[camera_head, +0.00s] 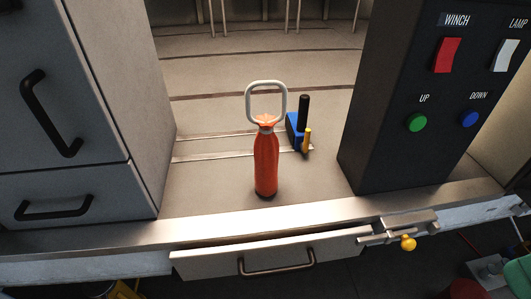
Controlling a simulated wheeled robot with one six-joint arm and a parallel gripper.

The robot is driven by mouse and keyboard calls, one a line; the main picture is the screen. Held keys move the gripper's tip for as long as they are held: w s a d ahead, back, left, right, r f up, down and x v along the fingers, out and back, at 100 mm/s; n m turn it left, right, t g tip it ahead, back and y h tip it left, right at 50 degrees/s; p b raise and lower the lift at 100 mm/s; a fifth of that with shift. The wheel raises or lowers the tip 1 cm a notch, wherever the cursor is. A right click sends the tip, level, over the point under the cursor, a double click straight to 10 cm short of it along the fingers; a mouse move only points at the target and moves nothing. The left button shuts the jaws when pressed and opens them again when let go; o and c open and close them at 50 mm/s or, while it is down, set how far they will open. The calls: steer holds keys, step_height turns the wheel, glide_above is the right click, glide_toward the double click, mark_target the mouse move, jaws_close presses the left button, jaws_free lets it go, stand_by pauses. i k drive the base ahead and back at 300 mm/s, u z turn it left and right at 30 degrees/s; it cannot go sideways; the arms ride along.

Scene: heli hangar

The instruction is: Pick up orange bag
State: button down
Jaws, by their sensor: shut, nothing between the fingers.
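The orange bag (266,163) is tall and narrow, like a bottle in shape. It stands upright on the bench top near its front edge, in the middle of the view. A pale loop handle (284,101) rises above its gathered top. Nothing hides its front. My gripper does not show in this view.
A blue tool with black and yellow parts (296,130) is just behind and right of the bag. Grey cabinets (110,100) flank it at left, a dark control box (385,120) at right. Below are a drawer (215,262) and a yellow-knobbed latch (407,243).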

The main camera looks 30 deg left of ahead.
mark_target(267, 144)
steer(key=u, duration=0.05)
steer(key=k, duration=0.5)
steer(key=z, duration=1.4)
steer(key=i, duration=1.15)
steer(key=u, duration=3.15)
